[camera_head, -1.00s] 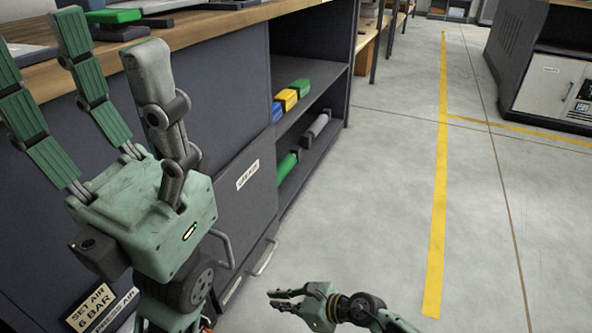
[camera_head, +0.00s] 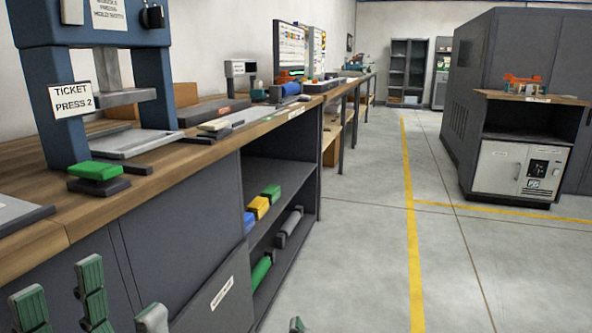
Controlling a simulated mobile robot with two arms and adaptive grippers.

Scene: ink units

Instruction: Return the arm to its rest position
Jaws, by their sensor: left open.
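My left gripper (camera_head: 92,303) shows at the bottom left edge. Only its green ribbed fingers are in view, spread apart with nothing between them. They are in front of the dark cabinet under the workbench (camera_head: 170,163). The palm and the rest of that arm are below the frame. A small green tip of my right gripper (camera_head: 297,324) shows at the bottom edge, over the floor. The rest of it is cut off, so its jaws cannot be judged.
The blue press (camera_head: 50,95) labelled "TICKET PRESS 2" stands on the bench, with a green-topped block (camera_head: 96,171) before it. The open shelf (camera_head: 292,176) holds coloured blocks and rolls. A grey machine cabinet (camera_head: 508,170) stands right. The floor between is clear.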

